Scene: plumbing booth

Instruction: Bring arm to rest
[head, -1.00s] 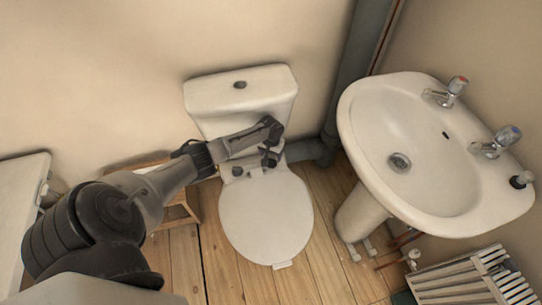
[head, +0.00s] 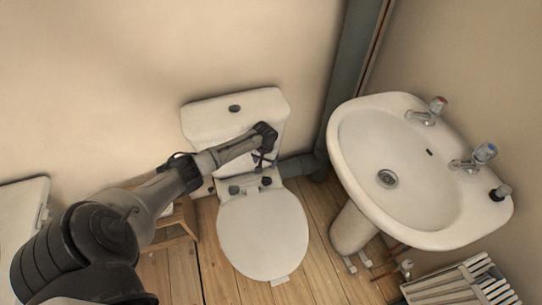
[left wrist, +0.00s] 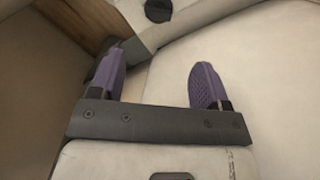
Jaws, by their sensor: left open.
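My left arm reaches in from the left in the head view, and its gripper (head: 262,162) hangs in front of the toilet cistern, above the back of the seat. In the left wrist view the two purple fingers (left wrist: 158,82) are spread apart with nothing between them. The white toilet (head: 263,235) stands against the wall with its lid down. Its lid also shows in the left wrist view (left wrist: 255,60), with a dark hinge knob (left wrist: 158,9) beyond the fingers. Whether the gripper touches the toilet cannot be told. My right gripper is not in view.
A white pedestal basin (head: 375,205) with two taps stands to the right. A grey pipe (head: 346,75) runs up the wall between them. A slatted white rack (head: 460,287) is at the lower right. A wooden stool (head: 173,228) is partly hidden behind my arm.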

